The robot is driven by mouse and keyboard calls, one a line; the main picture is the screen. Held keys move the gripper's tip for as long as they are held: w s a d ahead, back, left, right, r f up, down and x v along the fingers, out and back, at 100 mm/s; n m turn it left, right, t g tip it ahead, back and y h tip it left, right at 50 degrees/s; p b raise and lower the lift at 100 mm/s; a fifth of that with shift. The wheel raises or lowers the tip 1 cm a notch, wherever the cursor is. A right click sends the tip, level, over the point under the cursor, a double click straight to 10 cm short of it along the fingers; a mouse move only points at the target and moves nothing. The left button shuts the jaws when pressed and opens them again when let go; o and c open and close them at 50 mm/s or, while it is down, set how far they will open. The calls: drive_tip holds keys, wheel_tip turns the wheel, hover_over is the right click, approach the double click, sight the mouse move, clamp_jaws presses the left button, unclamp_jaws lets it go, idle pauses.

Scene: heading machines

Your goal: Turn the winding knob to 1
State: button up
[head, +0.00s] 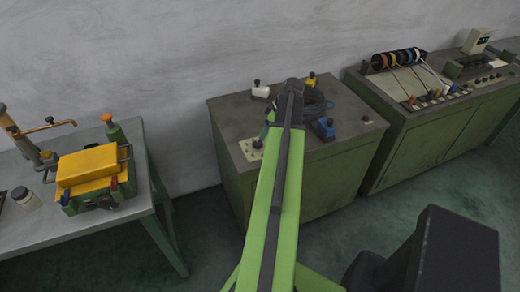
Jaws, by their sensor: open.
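My green arm reaches forward over the middle green cabinet (345,157). My gripper (293,90) is at its far end, open, above the cabinet's dark top; its fingers are hard to make out against the dark parts there. A pale panel (250,152) with a small dark knob (257,143) is on the cabinet's front left, left of my arm. I cannot read its marks or tell whether it is the winding knob.
A table (110,216) at left holds a yellow-topped device (88,165) and a jar (25,199). Floor shows between table and cabinet.

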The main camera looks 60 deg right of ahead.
sight(258, 143)
drive_tip(key=b+x, duration=0.6)
drive_tip(key=x, duration=0.3)
drive_tip(key=shift+b, duration=0.35)
drive_tip(key=shift+r, duration=0.1)
clamp_jaws()
